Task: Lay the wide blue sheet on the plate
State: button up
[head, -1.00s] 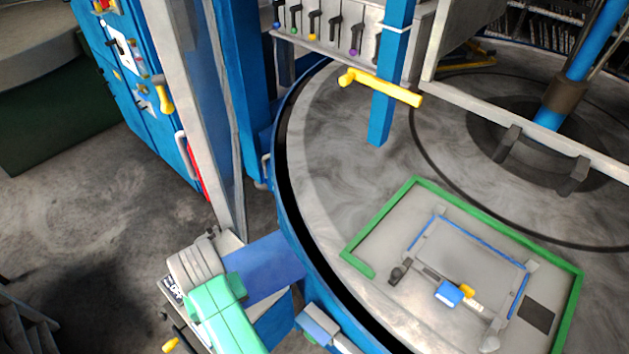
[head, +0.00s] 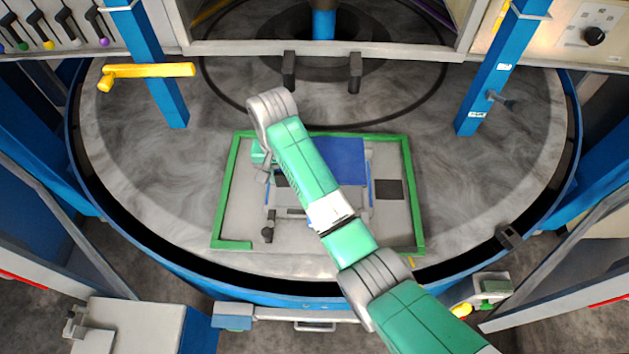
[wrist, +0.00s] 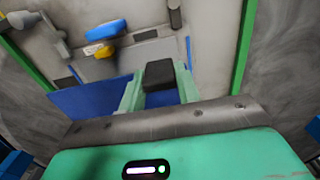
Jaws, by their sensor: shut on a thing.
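The wide blue sheet (head: 340,160) is in my gripper (wrist: 160,78), held over the back part of the plate area. In the wrist view the sheet (wrist: 92,102) spreads out beneath the green fingers, which are shut on it. The grey plate (head: 286,203) has blue strips along its sides and sits inside a green frame (head: 232,190) on the round table. My arm crosses above and hides part of the sheet, the plate and most of the gripper in the head view. I cannot tell whether the sheet touches the plate.
In the wrist view a blue block (wrist: 105,30) and a yellow piece (wrist: 98,50) sit on the fixture. A dark square pad (head: 389,190) lies to the right. Blue posts (head: 150,70) and (head: 487,75) stand at both sides.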

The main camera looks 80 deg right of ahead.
jog(key=shift+s+d, duration=0.15)
jog(key=shift+f, duration=5.1)
jog(key=o, duration=1.1)
jog(key=shift+r, duration=0.1)
notch_tip(320, 180, up, 12)
jog(key=shift+r, duration=0.1)
